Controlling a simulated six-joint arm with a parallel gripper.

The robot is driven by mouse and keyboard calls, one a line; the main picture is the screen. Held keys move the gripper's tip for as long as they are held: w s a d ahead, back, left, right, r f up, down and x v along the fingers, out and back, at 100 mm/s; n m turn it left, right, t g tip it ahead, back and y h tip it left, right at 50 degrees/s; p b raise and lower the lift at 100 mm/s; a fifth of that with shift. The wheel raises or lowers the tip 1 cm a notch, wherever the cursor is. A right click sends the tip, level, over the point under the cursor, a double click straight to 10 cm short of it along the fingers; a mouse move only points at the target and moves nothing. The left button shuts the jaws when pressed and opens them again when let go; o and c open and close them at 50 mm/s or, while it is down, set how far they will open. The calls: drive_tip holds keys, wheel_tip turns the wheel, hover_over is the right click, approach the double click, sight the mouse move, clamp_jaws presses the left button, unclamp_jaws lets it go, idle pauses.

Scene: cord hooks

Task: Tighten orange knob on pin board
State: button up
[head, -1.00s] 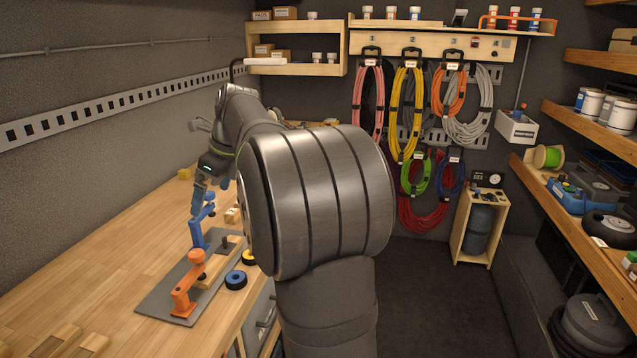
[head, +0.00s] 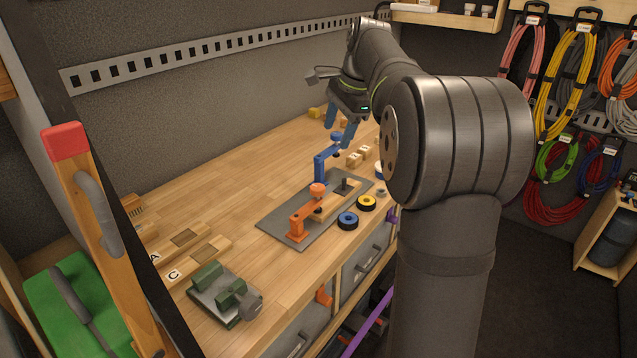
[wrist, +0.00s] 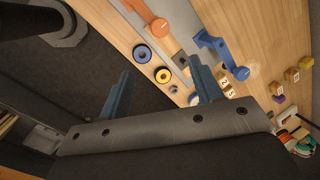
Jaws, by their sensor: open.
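The orange knob (head: 317,188) tops an orange clamp arm (head: 298,228) at the near end of a grey plate (head: 277,222) on the bench. In the wrist view the orange knob (wrist: 160,27) is at the top. A blue knob (head: 336,137) tops a blue clamp arm (head: 320,168) at the plate's far end. A wooden strip (head: 345,200) lies on the plate, partly hidden by the orange arm. My gripper (head: 340,127) is open and empty, above the bench near the blue knob, away from the orange one. Its fingers also show in the wrist view (wrist: 160,66).
A blue-centred ring (head: 347,221) and a yellow-centred ring (head: 366,203) lie right of the plate. Small wooden blocks (head: 358,157) lie beyond. A green vise-like tool (head: 222,293) and wooden trays (head: 188,250) are nearer. The bench left of the plate is clear.

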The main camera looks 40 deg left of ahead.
drive_tip(key=a+n, duration=0.1)
drive_tip(key=n, duration=0.6)
drive_tip(key=n+h, duration=0.3)
drive_tip(key=n, duration=2.2)
hover_over(317, 187)
wheel_tip(317, 187, down, 17)
drive_tip(key=shift+f, duration=0.15)
drive_tip(key=shift+c, duration=0.5)
drive_tip(key=c, duration=0.9)
